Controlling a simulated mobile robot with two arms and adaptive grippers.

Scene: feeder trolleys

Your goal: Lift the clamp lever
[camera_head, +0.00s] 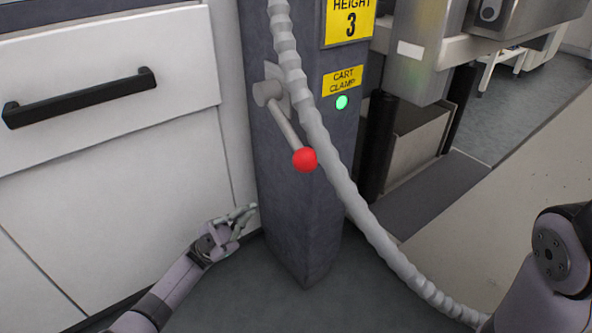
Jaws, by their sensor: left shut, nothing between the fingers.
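The clamp lever (288,131) is a grey rod with a red ball knob (304,160) at its end. It comes from a round pivot on the dark grey post (299,220) and slopes down to the right. A yellow "CART CLAMP" label (342,81) and a lit green light (342,102) sit to the right of it. My left gripper (250,211) is shut and empty, low and left of the knob, in front of the post's left edge and apart from the lever. My right gripper is out of view; only part of my right arm shows at the right.
A white cabinet with a black handle (80,97) stands at the left. A metal trolley (417,140) stands behind the post.

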